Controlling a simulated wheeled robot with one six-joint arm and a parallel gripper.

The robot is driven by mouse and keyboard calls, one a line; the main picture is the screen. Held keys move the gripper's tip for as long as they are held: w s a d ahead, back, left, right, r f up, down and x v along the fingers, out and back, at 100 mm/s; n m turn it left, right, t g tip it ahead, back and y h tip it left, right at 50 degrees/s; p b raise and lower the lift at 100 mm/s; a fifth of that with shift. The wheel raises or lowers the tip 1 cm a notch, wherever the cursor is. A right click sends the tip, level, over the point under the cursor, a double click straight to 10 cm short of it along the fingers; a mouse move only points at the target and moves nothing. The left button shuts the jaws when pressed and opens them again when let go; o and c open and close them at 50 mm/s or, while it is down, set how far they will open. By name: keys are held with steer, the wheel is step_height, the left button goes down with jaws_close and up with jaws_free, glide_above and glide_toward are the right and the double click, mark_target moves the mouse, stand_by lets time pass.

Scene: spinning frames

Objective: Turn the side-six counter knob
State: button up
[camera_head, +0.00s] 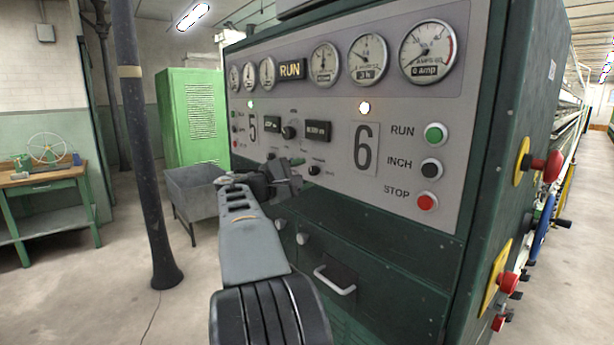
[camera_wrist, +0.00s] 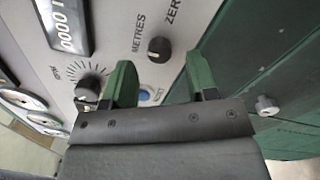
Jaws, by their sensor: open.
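The dark round knob (camera_wrist: 159,49) marked METRES and ZERO is on the pale panel in the wrist view. It appears between and just beyond my open green fingertips (camera_wrist: 161,62), with no visible contact. The counter window (camera_wrist: 70,30) shows digits to its upper left. In the head view, my gripper (camera_head: 285,178) is at the lower edge of the panel (camera_head: 335,200), left of the large 6. A small dark knob (camera_head: 314,170) shows just right of it. I cannot tell for certain that it is the same knob.
A dial knob (camera_wrist: 88,88) and a blue button (camera_wrist: 145,95) are close to my fingers. RUN (camera_head: 435,133), INCH (camera_head: 431,168) and STOP (camera_head: 426,202) buttons are at the panel's right. A grey metal bin (camera_head: 195,190) stands behind my arm.

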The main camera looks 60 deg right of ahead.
steer(key=b+v, duration=0.2)
steer(key=v, duration=0.9)
steer(key=shift+a, duration=0.3)
steer(key=shift+w, duration=0.1)
